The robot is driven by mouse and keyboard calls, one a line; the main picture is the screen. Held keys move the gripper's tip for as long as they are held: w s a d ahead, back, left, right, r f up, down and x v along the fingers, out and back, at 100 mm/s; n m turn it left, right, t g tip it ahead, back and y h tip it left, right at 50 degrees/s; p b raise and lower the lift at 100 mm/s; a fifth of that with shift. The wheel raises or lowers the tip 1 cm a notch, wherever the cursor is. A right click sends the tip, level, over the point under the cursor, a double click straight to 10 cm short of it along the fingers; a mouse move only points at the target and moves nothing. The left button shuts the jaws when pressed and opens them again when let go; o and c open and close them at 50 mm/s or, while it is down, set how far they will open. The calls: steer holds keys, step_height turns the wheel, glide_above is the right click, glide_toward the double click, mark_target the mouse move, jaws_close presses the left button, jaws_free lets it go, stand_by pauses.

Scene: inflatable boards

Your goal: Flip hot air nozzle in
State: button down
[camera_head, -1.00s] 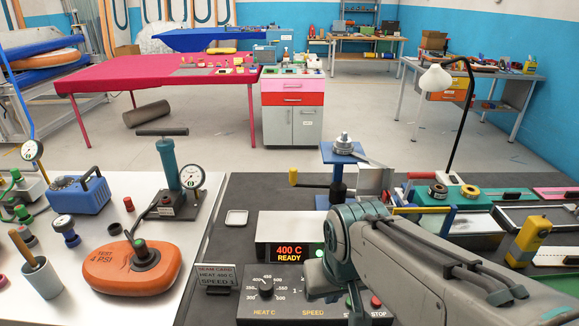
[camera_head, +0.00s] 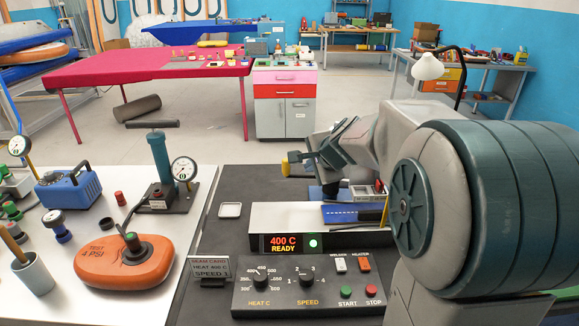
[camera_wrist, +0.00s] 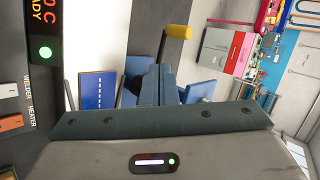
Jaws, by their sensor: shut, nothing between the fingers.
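A yellow-ended handle (camera_head: 289,163) on a dark rod stands out to the left of the welder behind the display box; it also shows in the wrist view (camera_wrist: 178,32). My gripper (camera_head: 335,145) is shut and empty, beside the rod and over the welder. In the wrist view my shut fingertips (camera_wrist: 159,68) are close to the rod's lower end; I cannot tell whether they touch. The nozzle itself is not clearly seen; my gripper and arm cover much of the welder. The display box (camera_head: 285,243) reads 400 C READY with a green light.
The control panel (camera_head: 300,292) has dials, switches and green and red buttons in front. A seam card (camera_head: 210,270) stands left of it. An orange test piece (camera_head: 125,262) and hand pump (camera_head: 160,170) are on the white table. My arm blocks the right side.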

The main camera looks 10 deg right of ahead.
glide_toward(287, 169)
step_height(287, 169, down, 4)
steer(key=w, duration=0.2)
steer(key=shift+w+a+f, duration=0.1)
steer(key=shift+w+a, duration=0.1)
steer(key=shift+w, duration=0.35)
steer(key=shift+w+a, duration=0.25)
steer(key=shift+w, duration=0.35)
